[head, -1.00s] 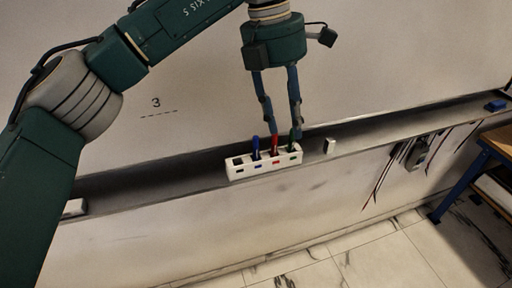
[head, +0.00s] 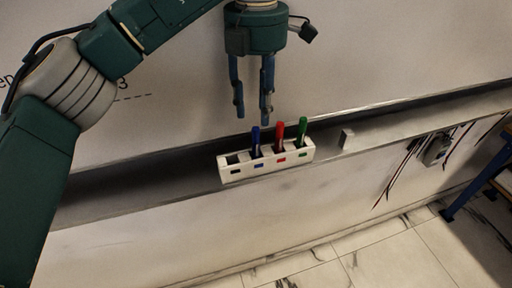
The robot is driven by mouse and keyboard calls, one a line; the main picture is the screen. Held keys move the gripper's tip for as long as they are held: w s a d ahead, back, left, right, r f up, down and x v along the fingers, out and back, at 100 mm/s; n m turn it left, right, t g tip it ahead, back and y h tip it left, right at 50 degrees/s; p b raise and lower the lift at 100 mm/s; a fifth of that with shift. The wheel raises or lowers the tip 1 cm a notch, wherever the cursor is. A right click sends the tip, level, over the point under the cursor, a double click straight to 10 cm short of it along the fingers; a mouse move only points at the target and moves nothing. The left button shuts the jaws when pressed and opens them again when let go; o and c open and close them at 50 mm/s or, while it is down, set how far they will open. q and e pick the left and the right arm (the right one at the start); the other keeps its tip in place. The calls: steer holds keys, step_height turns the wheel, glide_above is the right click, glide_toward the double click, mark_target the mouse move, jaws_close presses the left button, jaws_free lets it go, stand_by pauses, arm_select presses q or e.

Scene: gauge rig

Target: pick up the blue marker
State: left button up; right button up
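The blue marker (head: 255,140) stands upright in a white holder (head: 235,174) on the ledge below the whiteboard. A red marker (head: 279,136) and a green marker (head: 302,131) stand in the slots to its right. The leftmost slot looks empty. My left gripper (head: 253,118) points down just above the blue marker in the picture, with its two fingers apart and nothing between them. A gap shows between the fingertips and the marker; I cannot tell the exact depth. My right gripper is not in view.
The dark ledge (head: 130,185) runs along the whiteboard (head: 380,50). A small white block (head: 346,138) sits on it right of the holder. A grey device (head: 437,148) with dark and red cables hangs on the right, near a blue-legged table (head: 470,186).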

mark_target(256, 128)
arm_select(q)
steer(key=shift+s+f, duration=0.35)
steer(key=shift+f, duration=0.5)
steer(key=shift+s+f+p, duration=0.2)
steer(key=shift+f+p, duration=0.3)
steer(key=shift+p, duration=0.1)
step_height(256, 128, down, 4)
steer(key=shift+w+r+p, duration=0.1)
steer(key=shift+p, duration=0.9)
steer(key=shift+f, duration=0.45)
steer(key=shift+c, duration=0.5)
jaws_close()
